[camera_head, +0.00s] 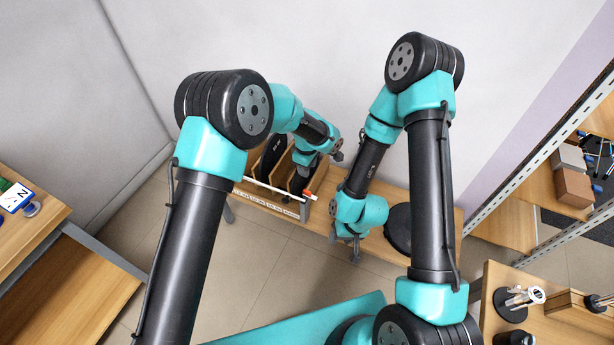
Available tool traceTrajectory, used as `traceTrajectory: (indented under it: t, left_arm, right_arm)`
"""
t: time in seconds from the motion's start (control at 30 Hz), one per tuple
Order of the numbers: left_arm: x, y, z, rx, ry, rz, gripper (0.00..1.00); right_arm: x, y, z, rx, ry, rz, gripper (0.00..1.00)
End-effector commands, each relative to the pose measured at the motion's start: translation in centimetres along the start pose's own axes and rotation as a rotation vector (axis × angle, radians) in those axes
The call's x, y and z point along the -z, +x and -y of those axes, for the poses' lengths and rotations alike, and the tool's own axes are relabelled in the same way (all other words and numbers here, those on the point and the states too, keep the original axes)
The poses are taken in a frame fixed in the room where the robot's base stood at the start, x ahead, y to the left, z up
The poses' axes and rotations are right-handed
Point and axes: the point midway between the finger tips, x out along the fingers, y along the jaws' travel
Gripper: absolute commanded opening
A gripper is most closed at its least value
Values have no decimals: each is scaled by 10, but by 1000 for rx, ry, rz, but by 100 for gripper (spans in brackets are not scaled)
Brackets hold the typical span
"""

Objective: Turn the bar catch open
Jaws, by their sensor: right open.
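A wooden rack (259,194) stands on the bench at the back, holding dark upright items. A pale bar with a red end (270,189) runs along its front; I cannot tell for sure that this is the bar catch. My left gripper (337,149) is small in view, just above and right of the rack. Whether its jaws are open is unclear. My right gripper (354,253) is open and points down at the bench's front edge, right of the rack and apart from it. My arms hide part of the bench.
A black round object (399,229) lies on the bench (320,218) right of my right gripper. A metal-framed shelf with boxes (574,187) stands at the right. A table with black-based items (511,305) is at lower right. Wooden shelving (75,285) is at left.

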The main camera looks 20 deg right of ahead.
Motion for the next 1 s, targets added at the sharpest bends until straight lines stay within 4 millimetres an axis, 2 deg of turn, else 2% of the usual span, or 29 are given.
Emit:
traceTrajectory:
  t: [0.1,0.3,0.83,1.0]
  left_arm:
    - [0,-20,0,-2,0,0,38]
    - [0,-34,0,0,0,0,38]
    - [1,-34,1,0,2,2,38]
    - [19,-19,19,-3,39,40,38]
  right_arm:
    - [0,0,0,0,0,0,45]
    - [0,0,0,0,0,0,45]
    - [0,0,0,0,0,0,45]
    - [0,0,0,0,0,0,45]
